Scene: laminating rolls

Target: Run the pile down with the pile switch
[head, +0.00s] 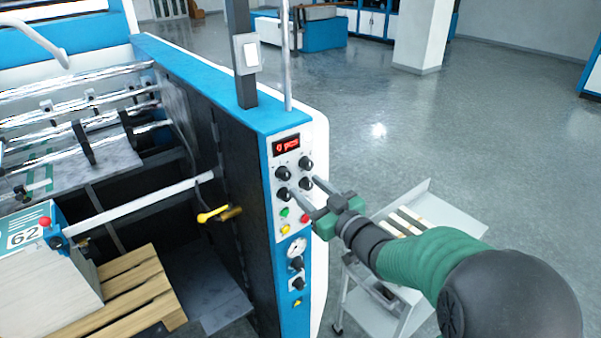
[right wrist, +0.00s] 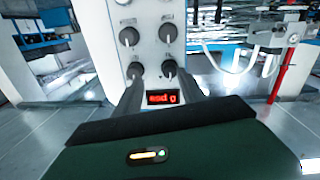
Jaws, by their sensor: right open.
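The control panel (head: 291,195) on the blue and white machine end carries several black knobs, coloured buttons, a gauge and a red display (head: 287,144). I cannot tell which control is the pile switch. A black knob (head: 283,173) sits at the panel's left. My right gripper (head: 305,188) is open and empty, its fingers pointing at the knobs. In the right wrist view the panel is upside down, with a knob (right wrist: 129,36) and the display (right wrist: 162,98) near the fingers. The pile (head: 45,290) stands on a wooden pallet (head: 135,285). My left gripper is out of view.
A yellow-handled lever (head: 218,214) sticks out from the machine's dark inner side. A white switch box (head: 245,54) hangs on a post above the panel. A grey cart (head: 440,212) stands right of the machine, below my right arm. The floor behind is mostly clear.

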